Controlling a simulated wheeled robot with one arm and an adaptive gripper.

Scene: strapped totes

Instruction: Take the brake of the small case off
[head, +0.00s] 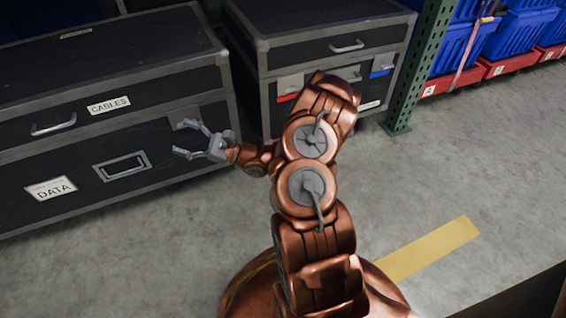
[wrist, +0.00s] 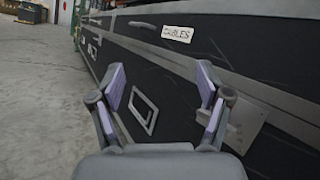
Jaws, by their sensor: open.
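The small case (head: 330,50) is the black one with grey edges at the back, right of the larger case. Its front has grey metal plates, one with a red strip (head: 288,97) at the left and one with a blue strip (head: 381,72) at the right. My arm hides part of its lower front. I cannot tell which part is the brake. My gripper (head: 184,138) is open and empty, in front of the larger case's right end, left of the small case. In the wrist view its fingers (wrist: 162,85) stand apart with nothing between them.
The large black case (head: 75,80) labelled CABLES and DATA fills the left; it also shows in the wrist view (wrist: 185,75). A green post (head: 415,75) stands right of the small case, with blue totes (head: 520,32) beyond. The floor at right is clear, with a yellow stripe (head: 430,250).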

